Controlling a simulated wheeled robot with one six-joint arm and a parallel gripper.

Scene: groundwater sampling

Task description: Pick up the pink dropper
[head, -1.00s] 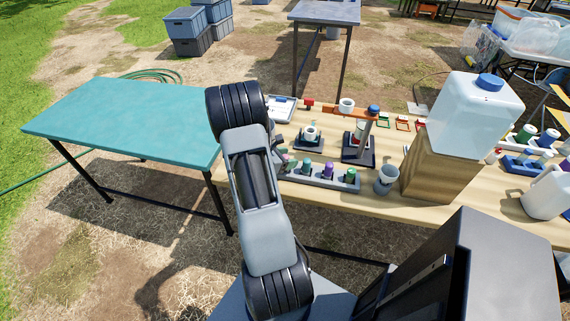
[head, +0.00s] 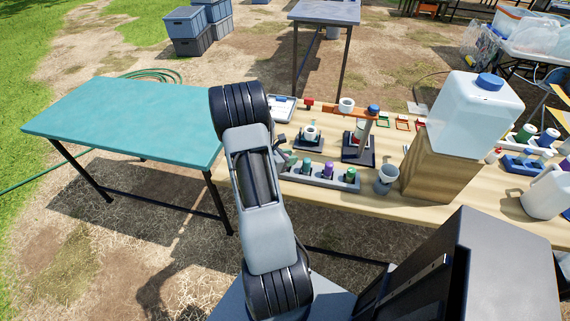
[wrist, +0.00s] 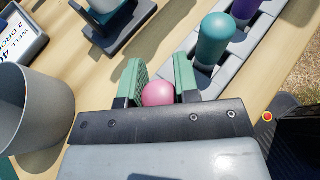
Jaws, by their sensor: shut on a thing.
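The pink dropper (wrist: 158,93) shows in the wrist view as a round pink bulb between the two green-padded fingers of my gripper (wrist: 158,84). The gripper is shut on it. The dropper's lower part is hidden, so I cannot tell whether it is still in the rack. The grey rack (wrist: 199,83) lies just beyond the fingers. In the head view my arm hides the pink dropper and most of the gripper.
A teal dropper (wrist: 213,39) and a purple dropper (wrist: 243,9) stand in the rack. A large water container (head: 470,115) stands on a wooden block (head: 437,168).

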